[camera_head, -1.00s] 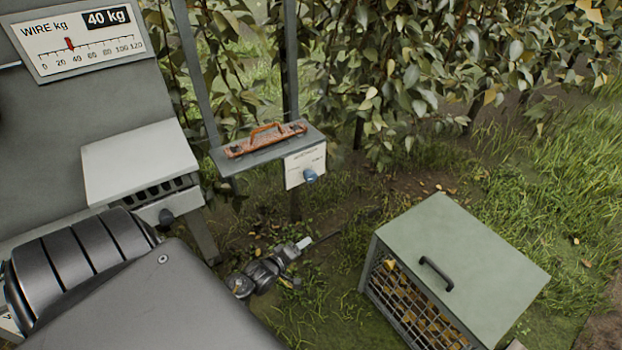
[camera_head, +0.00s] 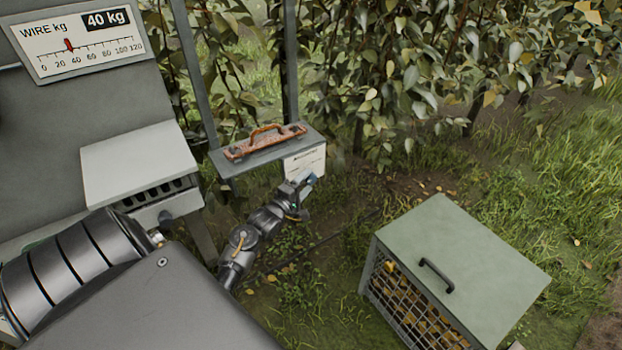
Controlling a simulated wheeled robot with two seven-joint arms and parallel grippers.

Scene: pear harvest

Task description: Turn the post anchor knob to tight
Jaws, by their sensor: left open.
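The shelf (camera_head: 225,163) is fixed to the posts. My left gripper (camera_head: 306,184) is right at the knob, with its open fingertips beside or around it. I cannot tell whether they touch it. The gripper partly covers the knob and the lower plate, so the knob's setting cannot be read. My right gripper is not in view.
An orange-handled tool (camera_head: 265,141) lies on the shelf. A grey box (camera_head: 140,165) stands left of it. A green-lidded crate (camera_head: 470,255) with a mesh front stands at lower right. Leafy branches hang behind.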

